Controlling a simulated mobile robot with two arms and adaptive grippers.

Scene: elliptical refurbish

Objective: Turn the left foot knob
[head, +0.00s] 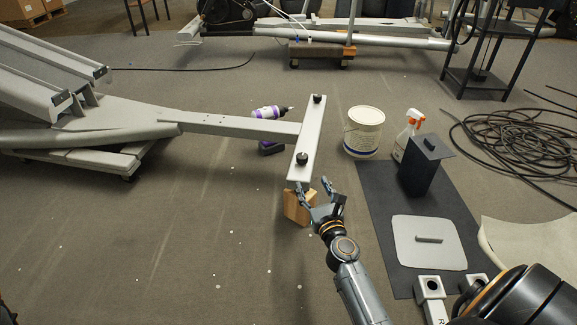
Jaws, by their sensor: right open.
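A grey elliptical frame (235,126) reaches in from the left and ends in a crossbar (309,135). One black foot knob (302,158) stands on the crossbar's near end, and another black foot knob (317,98) is on its far end. No label shows which of the two is the left one. My right gripper (314,188) is open just below the near end of the crossbar, its fingers pointing up toward the near knob. I cannot tell whether a finger touches the bar. My left gripper is not in view.
A wooden block (293,210) stands under the crossbar's near end, beside my right gripper. A purple drill (270,113) lies behind the bar. A white bucket (363,132), a spray bottle (407,136) and a dark mat (385,205) are to the right.

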